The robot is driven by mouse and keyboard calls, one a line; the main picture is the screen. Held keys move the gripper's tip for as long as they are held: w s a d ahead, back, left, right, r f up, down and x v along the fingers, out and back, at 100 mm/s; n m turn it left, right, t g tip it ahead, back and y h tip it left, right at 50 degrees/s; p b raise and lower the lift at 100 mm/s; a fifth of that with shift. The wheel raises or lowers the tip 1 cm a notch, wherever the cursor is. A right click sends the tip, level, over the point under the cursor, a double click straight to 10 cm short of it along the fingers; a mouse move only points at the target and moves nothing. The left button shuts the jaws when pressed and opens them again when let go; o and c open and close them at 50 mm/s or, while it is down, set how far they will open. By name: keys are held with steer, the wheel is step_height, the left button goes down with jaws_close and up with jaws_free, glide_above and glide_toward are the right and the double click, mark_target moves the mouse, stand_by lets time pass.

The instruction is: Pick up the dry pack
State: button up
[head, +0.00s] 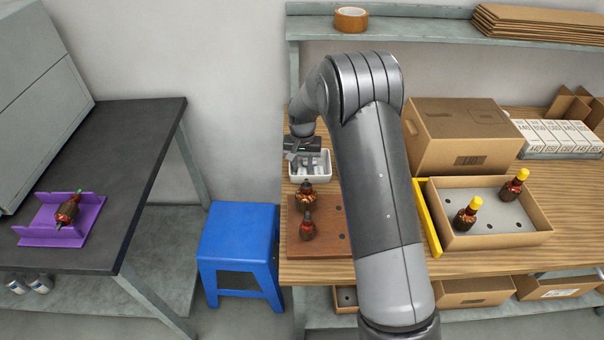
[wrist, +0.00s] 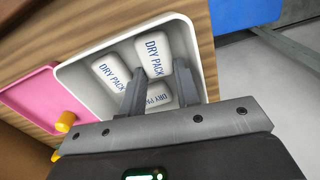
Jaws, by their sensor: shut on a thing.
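White pillow-shaped dry packs lie in a white tray (wrist: 85,80) in the wrist view: one at the left (wrist: 112,73), one at the upper right (wrist: 154,56) and one closer to my gripper (wrist: 158,96). My gripper (wrist: 160,68) reaches down into the tray, its fingers shut on a dry pack. The fingers partly hide the packs, so I cannot tell exactly which one is gripped. In the head view, my gripper (head: 304,156) is over the white tray (head: 311,179) at the bench's left end.
A brown board (head: 332,245) with two armatures stands in front of the tray. A cardboard box (head: 462,140) and an open carton (head: 500,238) with two yellow-capped armatures are to the right. A pink tray (wrist: 45,92) adjoins the white one. A blue stool (head: 240,240) stands left.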

mark_target(304, 168)
steer(key=shift+r, duration=0.45)
steer(key=r, duration=0.3)
steer(key=shift+d+r, duration=0.3)
steer(key=shift+r, duration=0.05)
steer(key=s+d+r, duration=0.4)
steer(key=d+r, duration=0.2)
steer(key=d, duration=0.4)
steer(key=shift+n, duration=0.6)
steer(key=s+d+f, duration=0.1)
steer(key=s, duration=0.1)
steer(key=s+f, duration=0.2)
steer(key=s+d+f, duration=0.1)
steer(key=shift+s+d+f, duration=0.25)
steer(key=shift+s+d, duration=0.1)
steer(key=shift+s, duration=0.05)
